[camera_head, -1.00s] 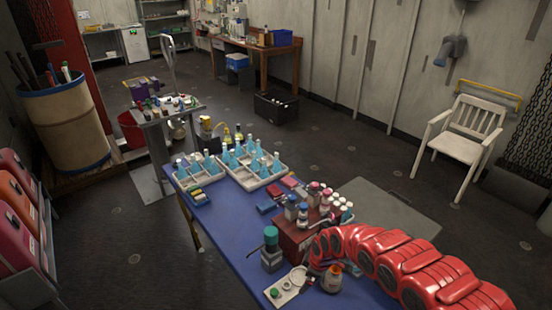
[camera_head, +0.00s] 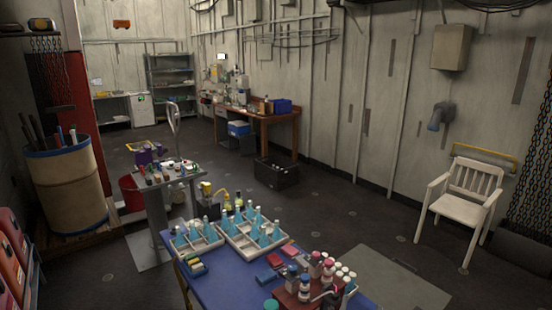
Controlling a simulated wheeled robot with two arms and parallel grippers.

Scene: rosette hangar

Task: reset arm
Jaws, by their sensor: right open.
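The task names no object. Only a small grey and dark part of my right gripper (camera_head: 328,296) shows at the bottom edge, by the bottles at the front of the blue table (camera_head: 228,283). It is open, and I see nothing held in it. The rest of my right arm is outside the view. My left arm and gripper are not in view.
Trays of blue flasks (camera_head: 252,236) and a box of capped bottles (camera_head: 292,297) stand on the table. A small stand (camera_head: 160,187) is behind it, a white chair (camera_head: 463,205) at right, a drum (camera_head: 66,187) at left.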

